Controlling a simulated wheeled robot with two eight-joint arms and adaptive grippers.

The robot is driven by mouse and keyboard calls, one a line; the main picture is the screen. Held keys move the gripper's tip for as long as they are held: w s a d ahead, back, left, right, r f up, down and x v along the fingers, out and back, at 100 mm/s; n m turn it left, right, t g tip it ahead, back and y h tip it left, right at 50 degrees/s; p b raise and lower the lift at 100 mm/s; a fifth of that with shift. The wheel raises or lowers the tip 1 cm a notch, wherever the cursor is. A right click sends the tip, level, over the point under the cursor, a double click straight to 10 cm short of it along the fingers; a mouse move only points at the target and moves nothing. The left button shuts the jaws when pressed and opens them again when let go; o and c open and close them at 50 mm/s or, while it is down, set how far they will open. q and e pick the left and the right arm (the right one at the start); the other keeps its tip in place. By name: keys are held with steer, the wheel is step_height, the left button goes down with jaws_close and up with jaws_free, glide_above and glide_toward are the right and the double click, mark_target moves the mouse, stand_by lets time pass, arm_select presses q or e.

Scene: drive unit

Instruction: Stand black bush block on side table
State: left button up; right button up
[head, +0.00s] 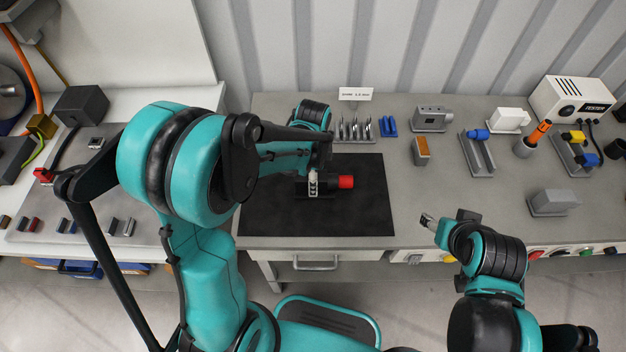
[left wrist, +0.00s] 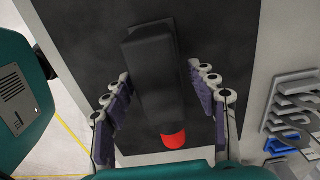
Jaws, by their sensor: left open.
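A black block with a red round end (head: 346,182) lies on the black mat (head: 270,215) of the grey bench. It also shows in the left wrist view as a dark block (left wrist: 155,75) with a red end. My left gripper (head: 313,183) is above the mat at this block. Its fingers are open, one on each side of the block in the left wrist view (left wrist: 162,112); whether they touch it I cannot tell. My arm hides part of it in the head view. My right gripper (head: 448,218) is open and empty near the bench's front edge. A lighter side table (head: 100,185) stands at the left.
The left table carries a dark box (head: 80,105) and several small blocks along its front. Behind the mat stand a rack of bits (head: 355,132) and blue pieces (head: 388,126). Grey holders and a tester (head: 572,100) fill the right. The mat's right part is clear.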

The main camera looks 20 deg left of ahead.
arm_select(q)
step_height(320, 180, up, 9)
steer(key=p, duration=0.2)
steer(key=shift+p, duration=0.35)
steer(key=shift+s+r, duration=0.1)
steer(key=shift+r, duration=0.6)
steer(key=s+a+r+n+t, duration=0.3)
steer(key=s+r+n+t, duration=0.3)
steer(key=s+n, duration=0.5)
steer(key=n+t, duration=0.1)
steer(key=n, duration=0.2)
steer(key=shift+s+a+r+n, duration=0.2)
steer(key=shift+s+r+n, duration=0.1)
steer(key=shift+r+n, duration=0.1)
steer(key=shift+f, duration=0.1)
step_height(320, 180, down, 2)
steer(key=shift+f+b, duration=0.15)
steer(key=shift+b, duration=0.95)
